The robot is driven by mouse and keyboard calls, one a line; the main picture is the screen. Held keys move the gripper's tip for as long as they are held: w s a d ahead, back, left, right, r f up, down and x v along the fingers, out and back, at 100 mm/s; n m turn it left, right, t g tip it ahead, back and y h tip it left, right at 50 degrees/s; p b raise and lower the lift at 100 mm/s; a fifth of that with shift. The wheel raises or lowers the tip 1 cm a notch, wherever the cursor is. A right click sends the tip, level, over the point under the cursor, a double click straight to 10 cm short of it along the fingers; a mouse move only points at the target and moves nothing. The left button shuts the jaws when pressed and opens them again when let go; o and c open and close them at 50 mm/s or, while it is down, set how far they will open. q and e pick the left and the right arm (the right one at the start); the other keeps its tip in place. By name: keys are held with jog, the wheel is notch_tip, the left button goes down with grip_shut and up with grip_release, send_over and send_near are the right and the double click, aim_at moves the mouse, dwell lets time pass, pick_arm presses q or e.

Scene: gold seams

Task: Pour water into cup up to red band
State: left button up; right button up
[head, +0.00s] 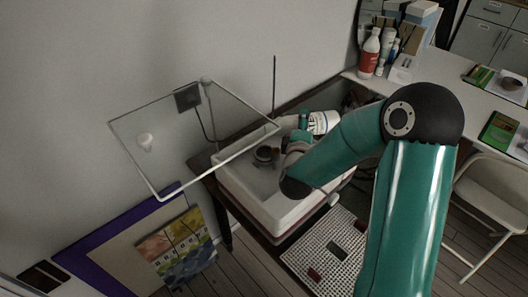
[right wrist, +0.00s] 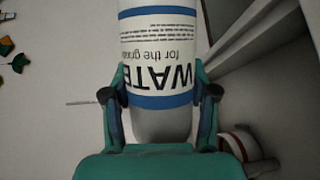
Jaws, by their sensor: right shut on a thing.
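My right gripper (right wrist: 160,108) is shut on a white bottle (right wrist: 160,60) with blue bands and the word WATER, which reads upside down in the right wrist view. In the head view the bottle (head: 324,122) lies well over on its side above the white tray (head: 250,205), beside my gripper (head: 304,124). A round white object with a dark red band (right wrist: 243,143), which looks like the cup, is partly hidden at the lower right of the right wrist view. No water stream is visible. My left gripper is not in view.
A small dark pot (head: 264,155) stands in the tray. Several coloured shards (right wrist: 17,61) lie at the left of the right wrist view. A clear framed panel (head: 165,190) stands left of the tray. Bottles (head: 369,52) stand on the white table behind.

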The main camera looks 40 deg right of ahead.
jog(key=shift+d, duration=0.1)
jog(key=shift+s+d, duration=0.55)
jog(key=shift+d, duration=0.2)
dwell(0.3)
jog(key=shift+d, duration=0.15)
dwell(0.9)
